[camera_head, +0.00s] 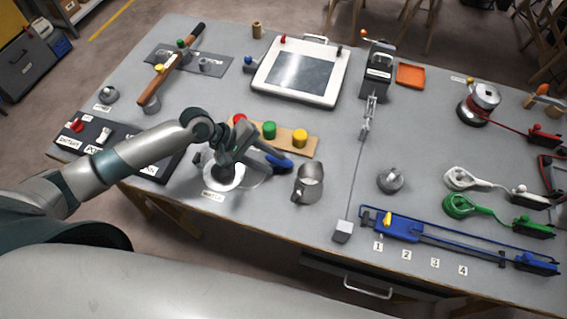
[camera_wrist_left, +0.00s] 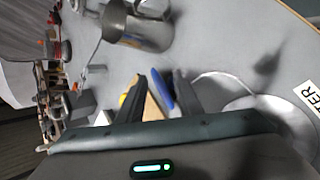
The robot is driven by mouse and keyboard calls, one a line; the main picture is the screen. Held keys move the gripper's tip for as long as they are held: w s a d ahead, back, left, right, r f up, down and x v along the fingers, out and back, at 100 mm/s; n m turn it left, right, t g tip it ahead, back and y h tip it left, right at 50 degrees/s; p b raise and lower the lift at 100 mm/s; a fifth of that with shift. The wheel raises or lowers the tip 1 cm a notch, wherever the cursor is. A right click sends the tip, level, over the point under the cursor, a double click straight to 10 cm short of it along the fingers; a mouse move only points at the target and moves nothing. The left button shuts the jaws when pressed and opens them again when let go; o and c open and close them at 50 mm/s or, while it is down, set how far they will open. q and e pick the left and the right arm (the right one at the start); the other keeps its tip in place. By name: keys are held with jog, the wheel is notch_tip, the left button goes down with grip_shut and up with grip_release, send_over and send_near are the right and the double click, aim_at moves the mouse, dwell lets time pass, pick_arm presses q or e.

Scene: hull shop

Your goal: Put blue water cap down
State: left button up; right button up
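The blue water cap (camera_head: 279,163) is at the fingertips of my left gripper (camera_head: 262,155), just in front of the wooden board's near edge. In the left wrist view the blue cap (camera_wrist_left: 161,89) appears as a thin disc, edge-on, between the dark fingers (camera_wrist_left: 167,92), which look closed on it. The wooden board (camera_head: 309,152) carries a red, a green and a yellow cap (camera_head: 300,138). A pale round container (camera_head: 222,179) beside a WATER label (camera_head: 213,195) is partly hidden under my left arm. My right gripper is not in view.
A metal mug (camera_head: 308,184) stands close to the right of my left gripper. A framed panel (camera_head: 299,72) lies behind the board. A thin rod device with a block (camera_head: 343,232) and a blue slider rail (camera_head: 460,243) are farther right. Bare table lies between mug and rod.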

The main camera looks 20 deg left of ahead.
pick_arm(q)
jog(key=x, duration=0.1)
jog(key=p+x, duration=0.2)
jog(key=shift+s+d+f, duration=0.2)
jog(key=shift+s+d, duration=0.05)
jog(key=shift+d, duration=0.25)
jog(key=shift+w+d+f, duration=0.1)
jog(key=shift+d+f, duration=0.05)
jog(key=shift+f, duration=0.15)
jog(key=shift+c, duration=0.4)
grip_shut()
